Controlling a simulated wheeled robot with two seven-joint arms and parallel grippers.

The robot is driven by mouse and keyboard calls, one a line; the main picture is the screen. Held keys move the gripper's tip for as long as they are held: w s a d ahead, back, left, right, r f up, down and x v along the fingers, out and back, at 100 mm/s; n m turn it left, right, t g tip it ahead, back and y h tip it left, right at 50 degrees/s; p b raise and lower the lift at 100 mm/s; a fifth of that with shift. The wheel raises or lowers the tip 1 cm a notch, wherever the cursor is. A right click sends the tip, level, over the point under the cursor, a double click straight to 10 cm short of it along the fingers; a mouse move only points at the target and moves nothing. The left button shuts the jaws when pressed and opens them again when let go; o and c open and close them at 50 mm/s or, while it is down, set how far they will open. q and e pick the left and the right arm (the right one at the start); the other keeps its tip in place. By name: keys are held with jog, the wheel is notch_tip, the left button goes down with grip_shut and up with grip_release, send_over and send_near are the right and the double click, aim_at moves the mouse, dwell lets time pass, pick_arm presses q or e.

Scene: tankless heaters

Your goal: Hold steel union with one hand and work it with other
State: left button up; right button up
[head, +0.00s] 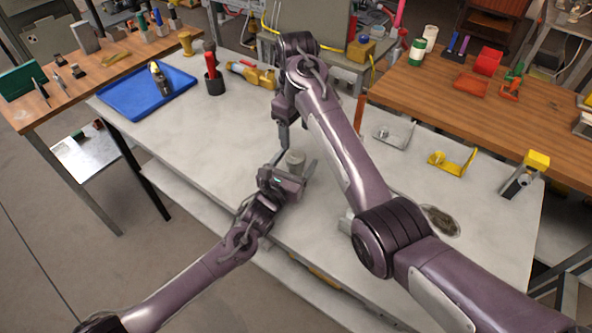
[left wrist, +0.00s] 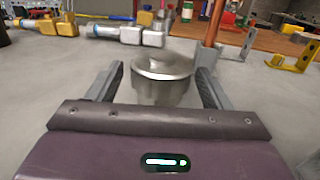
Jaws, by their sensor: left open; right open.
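The steel union (head: 295,158) is a short grey metal cylinder standing upright on the pale workbench (head: 215,150). In the left wrist view the union (left wrist: 162,82) sits between the two fingers of my left gripper (left wrist: 162,90), with a small gap visible at each side. My left gripper (head: 298,165) is open, low over the bench. My right gripper (head: 284,135) points down just behind the union in the head view. It is open, but its fingers overlap in the picture, and I cannot tell whether they touch the union.
A blue tray (head: 125,98), a black cup (head: 215,84) and a yellow tool (head: 252,75) are on the left. A copper pipe (head: 360,108), a grey bracket (head: 393,134) and a yellow bracket (head: 452,162) stand on the right. The bench left of the union is clear.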

pick_arm(q)
jog(key=shift+r, duration=0.15)
pick_arm(e)
jog(key=shift+s+a+r, duration=0.15)
jog(key=shift+s, duration=0.05)
pick_arm(q)
jog(key=shift+c, duration=0.4)
